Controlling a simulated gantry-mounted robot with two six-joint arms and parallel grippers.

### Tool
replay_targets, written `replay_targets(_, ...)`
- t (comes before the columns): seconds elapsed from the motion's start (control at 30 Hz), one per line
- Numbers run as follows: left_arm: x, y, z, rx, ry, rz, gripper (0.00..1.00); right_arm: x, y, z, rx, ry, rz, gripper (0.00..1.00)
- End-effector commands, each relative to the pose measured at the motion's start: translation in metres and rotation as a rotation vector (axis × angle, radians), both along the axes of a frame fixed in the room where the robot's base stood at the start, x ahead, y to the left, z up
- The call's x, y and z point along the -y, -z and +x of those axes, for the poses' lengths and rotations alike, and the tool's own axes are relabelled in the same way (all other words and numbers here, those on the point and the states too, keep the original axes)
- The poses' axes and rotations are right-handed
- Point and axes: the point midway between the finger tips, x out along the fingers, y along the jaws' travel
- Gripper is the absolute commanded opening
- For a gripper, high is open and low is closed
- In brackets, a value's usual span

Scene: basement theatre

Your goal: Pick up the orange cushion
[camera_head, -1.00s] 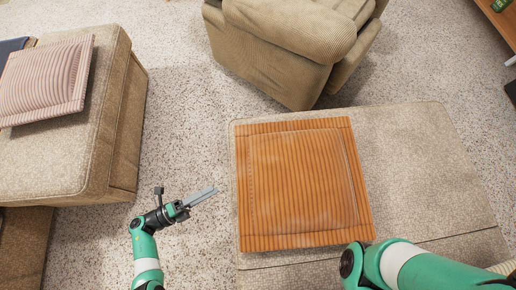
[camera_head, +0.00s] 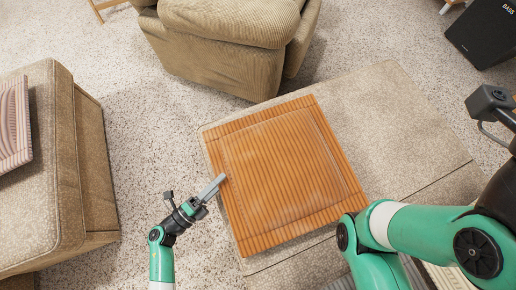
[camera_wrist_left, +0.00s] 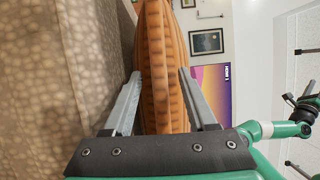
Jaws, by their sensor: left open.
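The orange cushion (camera_head: 285,170) is square and ribbed, and lies flat on a beige upholstered seat (camera_head: 385,110). My left gripper (camera_head: 219,179) is at the cushion's left edge, its fingers pointing toward it. In the left wrist view, its two fingers (camera_wrist_left: 159,92) are open, with the cushion (camera_wrist_left: 161,50) seen edge-on in the gap between them. I cannot tell whether either finger touches it. My right arm crosses the lower right of the head view, near the cushion's lower right corner. Its gripper cannot be made out.
A brown corduroy armchair (camera_head: 228,40) stands beyond the seat. Another beige seat (camera_head: 50,190) with a striped cushion (camera_head: 14,125) is at the left. A black speaker (camera_head: 487,32) is at the upper right. Speckled floor (camera_head: 150,130) is clear between the seats.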

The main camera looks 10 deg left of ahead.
Motion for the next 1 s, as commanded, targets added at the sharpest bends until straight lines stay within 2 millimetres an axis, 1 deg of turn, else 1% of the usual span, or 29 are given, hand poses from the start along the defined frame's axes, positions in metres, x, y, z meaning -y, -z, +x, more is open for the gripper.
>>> replay_targets(0.17,0.0003,-0.0006,0.0006,-0.001,-0.001,-0.001,0.57,-0.0001,-0.0004,-0.0001,0.000,0.000,0.000,0.65)
replay_targets(0.2,0.0003,-0.0006,0.0006,-0.001,-0.001,-0.001,0.56,-0.0001,-0.0004,-0.0001,0.000,0.000,0.000,0.65)
replay_targets(0.37,0.0002,-0.0004,0.0004,-0.001,-0.001,-0.001,0.27,0.0000,-0.0004,-0.0001,0.000,0.000,0.000,0.65)
replay_targets(0.5,0.0002,-0.0003,0.0004,-0.001,-0.001,-0.001,0.02,-0.0001,-0.0004,-0.0001,0.000,0.000,0.000,0.65)
replay_targets(0.53,0.0002,-0.0003,0.0004,-0.001,-0.001,-0.001,0.00,0.0000,-0.0004,-0.0001,0.000,0.000,0.000,0.65)
replay_targets(1.0,0.0002,-0.0002,0.0002,-0.001,0.000,-0.001,0.00,0.0000,-0.0004,-0.0001,0.000,0.000,0.000,0.65)
